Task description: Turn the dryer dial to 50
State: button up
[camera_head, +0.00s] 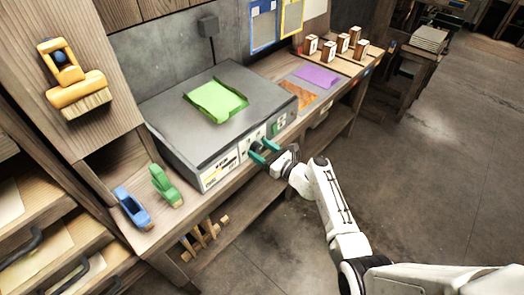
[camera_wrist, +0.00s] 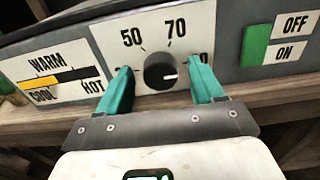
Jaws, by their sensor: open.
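The dryer (camera_head: 180,122) is a grey box on the wooden bench in the head view. Its dial (camera_wrist: 160,72) is a black round knob on a white panel in the wrist view, with a white mark pointing right. The label 50 (camera_wrist: 131,37) is at the dial's upper left and 70 (camera_wrist: 175,28) above it; a third label at the right is mostly hidden by a finger. My gripper (camera_wrist: 162,88) has green fingers, open, one on each side of the dial with gaps visible. In the head view my gripper (camera_head: 264,152) is at the dryer's front.
A WARM/COOL/HOT slider panel (camera_wrist: 62,78) is left of the dial, and a green ON/OFF switch (camera_wrist: 255,45) is right. A green cloth (camera_head: 216,100) lies on the dryer. Blue (camera_head: 132,207) and green (camera_head: 166,186) tools stand on the bench at left.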

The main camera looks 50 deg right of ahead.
jog(key=c, duration=1)
jog(key=shift+c, duration=0.2)
